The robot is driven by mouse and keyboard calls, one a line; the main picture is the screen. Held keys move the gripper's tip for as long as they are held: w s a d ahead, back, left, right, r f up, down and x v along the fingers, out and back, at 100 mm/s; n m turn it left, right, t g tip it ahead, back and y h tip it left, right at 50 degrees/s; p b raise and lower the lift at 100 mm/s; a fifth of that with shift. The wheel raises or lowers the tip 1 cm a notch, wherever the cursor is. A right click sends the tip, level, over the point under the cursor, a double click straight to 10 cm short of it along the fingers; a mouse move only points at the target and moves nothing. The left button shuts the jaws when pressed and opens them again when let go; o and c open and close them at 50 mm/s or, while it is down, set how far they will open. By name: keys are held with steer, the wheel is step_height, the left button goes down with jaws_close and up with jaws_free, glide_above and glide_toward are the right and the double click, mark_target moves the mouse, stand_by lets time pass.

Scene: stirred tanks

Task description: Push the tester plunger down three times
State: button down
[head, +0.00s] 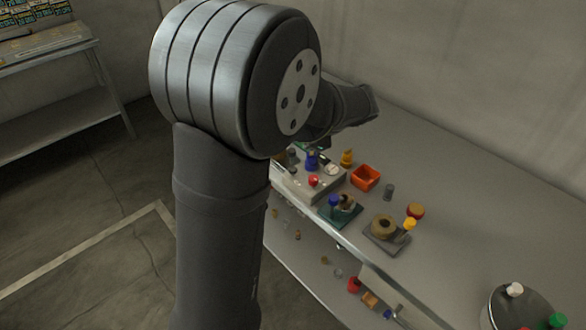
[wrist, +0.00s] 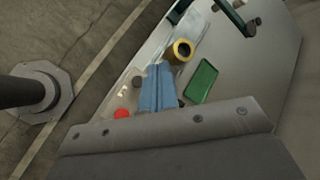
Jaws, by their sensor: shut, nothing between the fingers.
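My gripper (wrist: 159,68) shows in the wrist view as two blue fingers side by side, closed together with nothing between them. A red round cap (wrist: 122,113) lies just left of the fingers, apart from them in the picture. In the head view a grey box (head: 296,185) on the bench carries a red knob (head: 313,181) on top. This may be the tester and its plunger, but I cannot tell for sure. My arm covers part of that area in the head view. How far the fingers are above the bench is unclear.
A green tray (wrist: 201,80) and a yellow ring-shaped thing (wrist: 182,50) lie beyond the fingers. An orange open bin (head: 365,178), a tan ring on a grey base (head: 384,227) and a grey tank (head: 520,310) stand on the bench. The bench's back right is clear.

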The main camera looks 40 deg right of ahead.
step_height(320, 180, down, 8)
steer(key=shift+f, duration=0.1)
stand_by(0.4)
stand_by(2.0)
steer(key=shift+f, duration=0.4)
steer(key=shift+f, duration=0.7)
stand_by(0.6)
stand_by(0.3)
steer(key=shift+r, duration=1.15)
steer(key=shift+r, duration=2.5)
